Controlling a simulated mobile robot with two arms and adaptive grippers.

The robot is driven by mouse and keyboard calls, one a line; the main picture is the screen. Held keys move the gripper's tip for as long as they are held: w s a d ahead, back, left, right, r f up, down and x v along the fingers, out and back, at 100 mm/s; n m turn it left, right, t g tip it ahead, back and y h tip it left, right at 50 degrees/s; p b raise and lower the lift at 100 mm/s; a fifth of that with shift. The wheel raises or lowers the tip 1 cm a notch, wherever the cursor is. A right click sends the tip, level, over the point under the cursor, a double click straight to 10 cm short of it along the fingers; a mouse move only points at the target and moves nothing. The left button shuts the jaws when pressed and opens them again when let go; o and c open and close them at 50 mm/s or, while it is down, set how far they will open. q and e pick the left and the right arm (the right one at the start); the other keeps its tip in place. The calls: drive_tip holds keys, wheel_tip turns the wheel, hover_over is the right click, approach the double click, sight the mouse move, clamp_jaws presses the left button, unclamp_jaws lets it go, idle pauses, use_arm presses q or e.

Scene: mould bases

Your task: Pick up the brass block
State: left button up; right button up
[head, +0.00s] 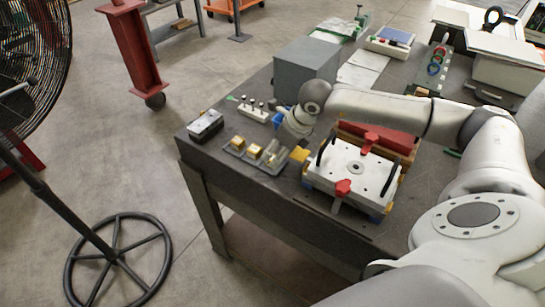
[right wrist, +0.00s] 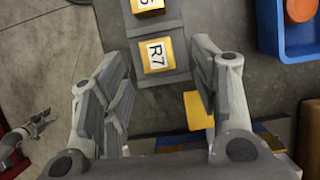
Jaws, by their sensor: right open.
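A brass-yellow block labelled R7 (right wrist: 158,56) sits in a grey tray (right wrist: 176,22), centred between and just beyond my right fingertips in the right wrist view. Another yellow block (right wrist: 148,6) sits farther along the tray, cut by the frame edge. In the head view yellow blocks (head: 254,151) show in the tray. My right gripper (right wrist: 160,82) is open and empty; its fingers are apart from the R7 block. In the head view it shows above the tray (head: 291,130), its fingertips unclear. A small grey gripper (right wrist: 35,125), apparently my left, shows at the wrist view's left edge, its jaws unclear.
A white mould plate (head: 355,168) with red clamps and black handles stands right of the tray. A yellow piece (right wrist: 199,111) lies near my right finger.

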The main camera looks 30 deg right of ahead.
sight(272, 157)
drive_tip(key=x, duration=0.3)
drive_tip(key=shift+w+a+p, duration=0.2)
drive_tip(key=shift+p, duration=0.2)
drive_tip(key=c, duration=1.2)
clamp_jaws()
drive_tip(key=shift+r, duration=0.1)
